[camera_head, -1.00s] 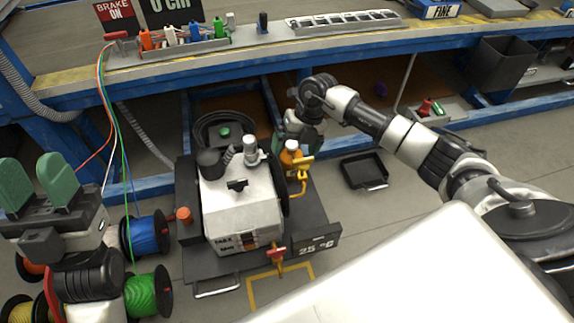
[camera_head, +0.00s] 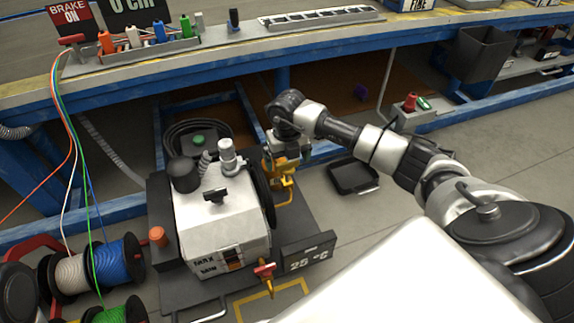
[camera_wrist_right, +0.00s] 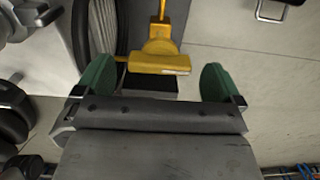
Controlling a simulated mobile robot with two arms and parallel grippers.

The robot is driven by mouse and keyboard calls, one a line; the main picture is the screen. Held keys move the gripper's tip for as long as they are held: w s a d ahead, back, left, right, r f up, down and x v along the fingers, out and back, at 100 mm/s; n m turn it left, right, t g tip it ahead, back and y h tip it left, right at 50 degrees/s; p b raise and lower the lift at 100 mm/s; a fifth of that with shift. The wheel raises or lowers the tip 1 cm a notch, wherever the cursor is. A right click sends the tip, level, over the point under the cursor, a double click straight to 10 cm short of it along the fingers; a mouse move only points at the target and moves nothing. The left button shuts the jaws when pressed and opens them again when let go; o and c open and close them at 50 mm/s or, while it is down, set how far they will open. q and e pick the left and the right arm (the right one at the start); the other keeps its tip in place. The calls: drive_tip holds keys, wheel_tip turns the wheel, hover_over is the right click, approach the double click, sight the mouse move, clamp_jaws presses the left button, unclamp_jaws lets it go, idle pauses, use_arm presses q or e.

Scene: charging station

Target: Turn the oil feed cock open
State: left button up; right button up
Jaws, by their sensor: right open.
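A yellow cock (camera_head: 285,178) with a pipe stands at the right side of the white and black machine (camera_head: 225,225). In the right wrist view its yellow crossbar handle (camera_wrist_right: 155,64) lies crosswise just ahead of my right gripper. My right gripper (camera_wrist_right: 156,80) is open, with one green finger on each side of the handle's line and nothing held. In the head view the right gripper (camera_head: 280,163) points down over the cock and partly hides it. Whether a finger touches the handle I cannot tell. My left gripper is not in view.
A red-handled cock (camera_head: 265,271) and a 25 °C display (camera_head: 308,258) are at the machine's front. A black tray (camera_head: 354,178) lies on the floor to the right. Cable spools (camera_head: 120,260) stand at left. The blue-framed workbench (camera_head: 190,75) runs behind.

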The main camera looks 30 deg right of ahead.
drive_tip(key=shift+f, duration=0.45)
drive_tip(key=shift+c, duration=0.2)
drive_tip(key=c, duration=0.9)
drive_tip(key=shift+r, duration=0.1)
